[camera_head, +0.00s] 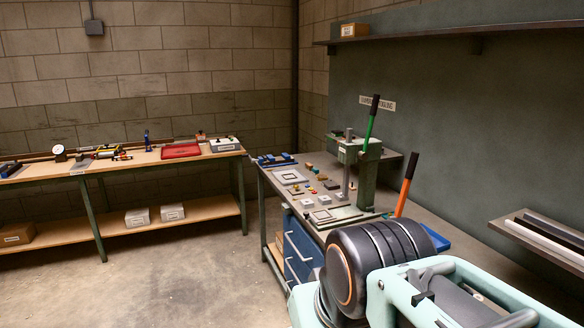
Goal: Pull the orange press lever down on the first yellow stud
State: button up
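The orange press lever (405,187) stands at the right part of the bench, tilted slightly, with a dark grip on top. Its lower end and whatever it is mounted on are hidden behind my arm. A green press (366,182) with a green, black-gripped lever (371,124) stands left of and behind it. Small yellow pieces (322,177) lie on the bench left of the press; they are too small to tell whether any is a stud. My arm fills the lower right. I cannot make out my gripper's fingers.
The bench (318,160) carries several small blocks and plates, and a blue tray (436,239) at its right, partly hidden by my arm. Blue drawers (299,245) are below. A rack with bars (545,236) is at the right. A wooden table (115,160) stands left; the floor between is clear.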

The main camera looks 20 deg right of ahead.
aim_at(411, 167)
jog(key=i+j+u, duration=0.25)
jog(key=i+j, duration=0.25)
jog(key=j, duration=0.2)
jog(key=i+j, duration=0.15)
jog(key=i, duration=0.4)
jog(key=i+j+z, duration=0.15)
jog(key=i, duration=0.35)
jog(key=i+z, duration=0.45)
jog(key=z, duration=0.25)
jog(key=i+j+z, duration=0.15)
jog(key=z, duration=0.15)
jog(key=i+z, duration=0.15)
jog(key=z, duration=0.25)
jog(key=i+z, duration=0.15)
jog(key=z, duration=0.3)
jog(key=i+j+z, duration=0.1)
jog(key=z, duration=0.3)
